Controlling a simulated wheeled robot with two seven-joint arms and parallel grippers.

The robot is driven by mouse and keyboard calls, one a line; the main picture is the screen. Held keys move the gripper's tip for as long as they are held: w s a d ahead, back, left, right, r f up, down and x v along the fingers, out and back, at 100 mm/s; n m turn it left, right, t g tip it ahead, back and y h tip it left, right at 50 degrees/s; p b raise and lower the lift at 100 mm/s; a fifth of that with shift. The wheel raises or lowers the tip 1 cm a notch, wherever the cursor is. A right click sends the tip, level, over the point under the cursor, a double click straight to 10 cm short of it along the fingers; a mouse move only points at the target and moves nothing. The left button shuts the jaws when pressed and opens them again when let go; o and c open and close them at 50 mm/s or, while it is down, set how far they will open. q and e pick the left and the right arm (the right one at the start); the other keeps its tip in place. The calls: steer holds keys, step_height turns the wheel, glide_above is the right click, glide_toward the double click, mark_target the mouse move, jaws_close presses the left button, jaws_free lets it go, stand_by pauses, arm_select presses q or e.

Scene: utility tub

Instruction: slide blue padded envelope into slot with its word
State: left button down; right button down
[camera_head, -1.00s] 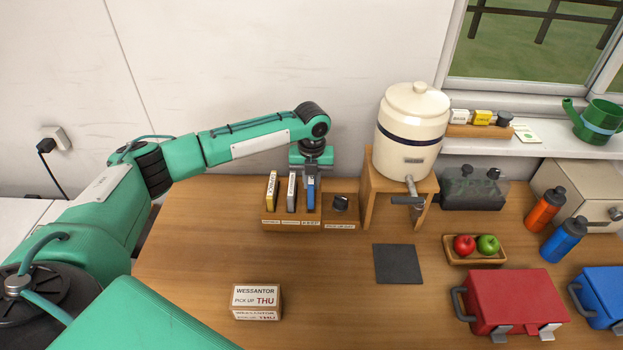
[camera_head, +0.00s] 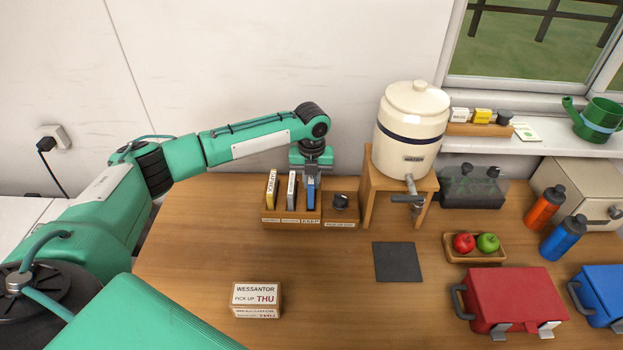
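The blue padded envelope (camera_head: 311,196) stands upright in the right slot of the wooden slotted rack (camera_head: 291,223), at the back of the table. A yellow envelope (camera_head: 271,190) and a grey one (camera_head: 291,192) stand in the slots to its left. Small word labels run along the rack's front edge; most are too small to read. My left gripper (camera_head: 312,174) points down right over the blue envelope's top. Its fingers are mostly hidden by its own body, so I cannot tell whether they grip the envelope. My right gripper is not in view.
A wooden section with a dark knob (camera_head: 340,202) adjoins the rack on the right. A cream water crock (camera_head: 411,130) stands on a wooden stand beyond it. A WESSANTOR box (camera_head: 257,300), a dark mat (camera_head: 397,262), a fruit tray (camera_head: 474,250) and a red case (camera_head: 513,298) lie nearer.

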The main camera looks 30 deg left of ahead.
arm_select(q)
steer(key=shift+s+f+b, duration=0.1)
steer(key=shift+f+b, duration=0.45)
steer(key=shift+f, duration=1.2)
steer(key=shift+r+p, duration=0.45)
steer(key=shift+p, duration=0.15)
steer(key=shift+r+p, duration=1.4)
steer(key=shift+r, duration=0.05)
steer(key=shift+f+b, duration=0.7)
steer(key=shift+f, duration=1)
steer(key=shift+f, duration=0.15)
